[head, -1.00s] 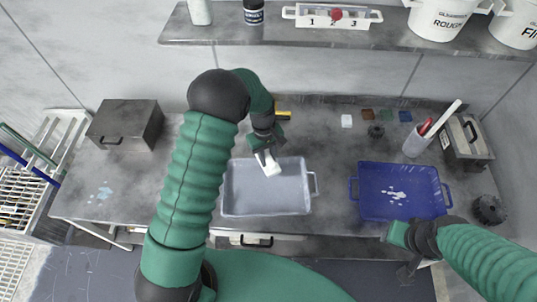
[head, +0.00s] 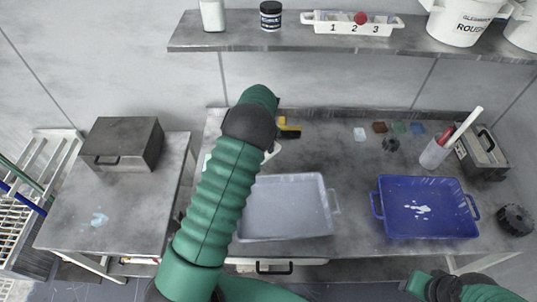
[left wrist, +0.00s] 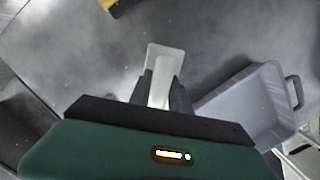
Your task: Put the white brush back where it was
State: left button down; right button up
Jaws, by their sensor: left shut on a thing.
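The white brush (left wrist: 165,60) is held between the fingers of my left gripper (left wrist: 162,86), which is shut on it. In the left wrist view the brush's flat pale end points away from me, above the bare grey bench, with the grey tray to its right. In the head view my left arm hides most of the gripper, and only a bit of white (head: 272,151) shows beside the arm, behind the grey tray's left part. My right gripper (head: 418,284) is low at the bottom right, and its jaws are too unclear to read.
The grey tray (head: 330,207) stands on the bench, with a blue tray (head: 379,212) to its right. A yellow-and-black thing (head: 289,128) lies near the back wall. Small coloured blocks (head: 398,127) and a cup (head: 432,154) are at the back right. A shelf (head: 300,42) runs above.

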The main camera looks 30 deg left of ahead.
pick_arm(q)
notch_tip(320, 180, down, 4)
jog(key=shift+a, duration=0.15)
jog(key=shift+d+r, duration=0.1)
jog(key=shift+d, duration=0.4)
jog(key=c, duration=1.4)
grip_release()
jog(key=shift+o, duration=1)
jog(key=shift+a, duration=0.2)
jog(key=shift+a+f, duration=0.2)
jog(key=shift+d+r, duration=0.1)
jog(key=shift+r, duration=0.2)
jog(key=r, duration=0.3)
jog(key=s+r, duration=0.1)
jog(key=r, duration=0.7)
jog(key=shift+s+r, duration=0.25)
jog(key=s+d+m, duration=0.5)
jog(key=s+m, duration=0.2)
jog(key=m, duration=0.4)
jog(key=s+d+r+m, duration=0.1)
jog(key=s+d+m, duration=0.5)
jog(key=m, duration=0.5)
jog(key=s+d+m+t, duration=0.1)
jog(key=s+d+m, duration=0.4)
jog(key=s+m, duration=0.4)
jog(key=shift+s+d+r+m, duration=0.25)
jog(key=shift+s+d+m, duration=0.1)
jog(key=shift+m, duration=0.85)
